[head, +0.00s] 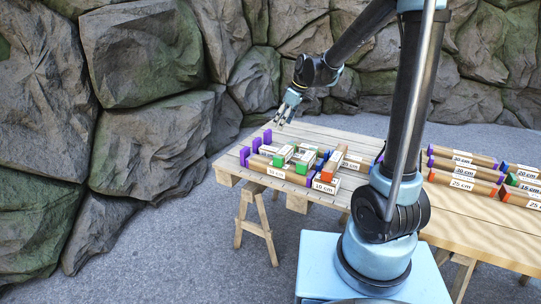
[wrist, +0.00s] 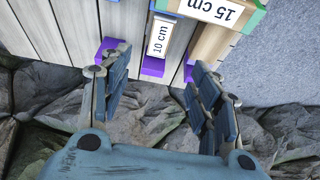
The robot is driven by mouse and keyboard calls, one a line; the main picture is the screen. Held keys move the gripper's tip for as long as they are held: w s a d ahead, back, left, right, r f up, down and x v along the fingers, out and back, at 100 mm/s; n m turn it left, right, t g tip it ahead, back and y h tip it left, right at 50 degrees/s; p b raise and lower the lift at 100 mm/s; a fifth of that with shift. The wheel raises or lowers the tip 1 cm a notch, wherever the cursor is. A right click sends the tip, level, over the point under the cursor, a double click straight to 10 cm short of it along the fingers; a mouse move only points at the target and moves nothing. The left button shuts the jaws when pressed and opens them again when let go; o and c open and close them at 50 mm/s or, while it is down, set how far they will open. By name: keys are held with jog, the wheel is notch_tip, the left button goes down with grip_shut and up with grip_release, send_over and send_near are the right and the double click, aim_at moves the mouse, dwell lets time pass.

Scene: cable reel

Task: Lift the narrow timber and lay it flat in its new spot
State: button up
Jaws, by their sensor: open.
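Several labelled timbers with coloured ends lie on a plank table (head: 225,166); I cannot tell for sure which is the narrow one.
A timber marked 15 cm with a green end (wrist: 232,10) lies close to the right in the wrist view. A timber marked 30 cm (head: 275,177) lies along the table's near side. A second table at right holds more timbers (head: 475,172). Rock walls (head: 140,50) stand behind.

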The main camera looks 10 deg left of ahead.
send_near(270, 149)
jog(key=x, duration=0.4)
jog(key=shift+w+a+f, duration=0.2)
jog(key=shift+w+f, duration=0.05)
jog(key=shift+f, duration=0.1)
jog(key=shift+x, duration=2.95)
jog(key=shift+d+f, duration=0.1)
jog(key=shift+f, duration=0.15)
jog(key=c, duration=1.2)
